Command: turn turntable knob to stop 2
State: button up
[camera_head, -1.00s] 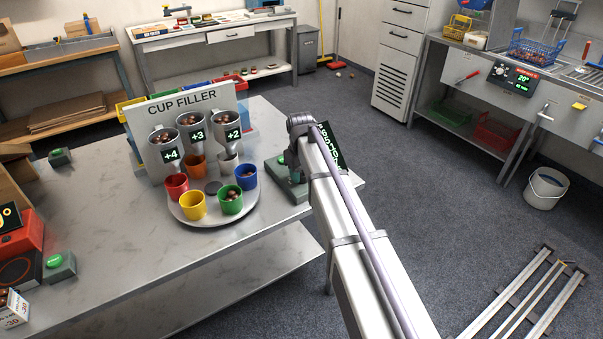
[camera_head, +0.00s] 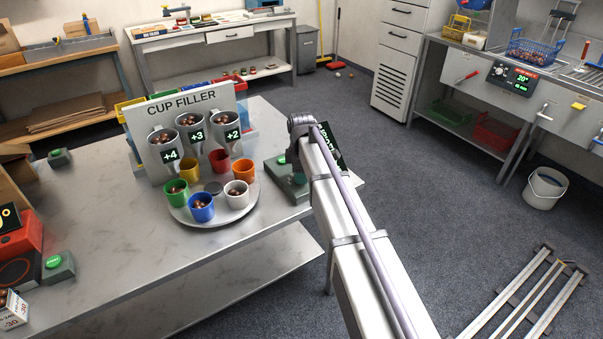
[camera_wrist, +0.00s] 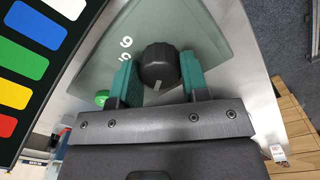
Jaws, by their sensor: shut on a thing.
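In the wrist view, my gripper (camera_wrist: 158,60) has its two green fingers on either side of a black round knob (camera_wrist: 159,68) and is shut on it. The knob's pale mark points down toward my gripper. It sits on a grey-green plate (camera_wrist: 205,30) with the digits 6 and 5 beside it; other digits are hidden. In the head view, the round turntable (camera_head: 213,221) carries cups: green (camera_head: 176,193), blue (camera_head: 201,207), white (camera_head: 236,195), orange (camera_head: 243,170), red (camera_head: 218,160) and yellow (camera_head: 188,168). The green, blue and white cups hold chestnuts. My arm hides the knob there.
The CUP FILLER board (camera_head: 185,104) stands behind the turntable with hoppers marked +4, +3 and +2. A dark board with coloured bars (camera_wrist: 35,60) stands beside the knob. A green button box (camera_head: 58,267) is at the table's left. The table's front is clear.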

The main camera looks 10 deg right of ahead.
jog(key=shift+n, duration=1.1)
jog(key=o, duration=0.9)
notch_tip(320, 180, up, 11)
jog(key=p, duration=1)
jog(key=shift+s+f+p, duration=0.1)
jog(key=shift+p, duration=0.3)
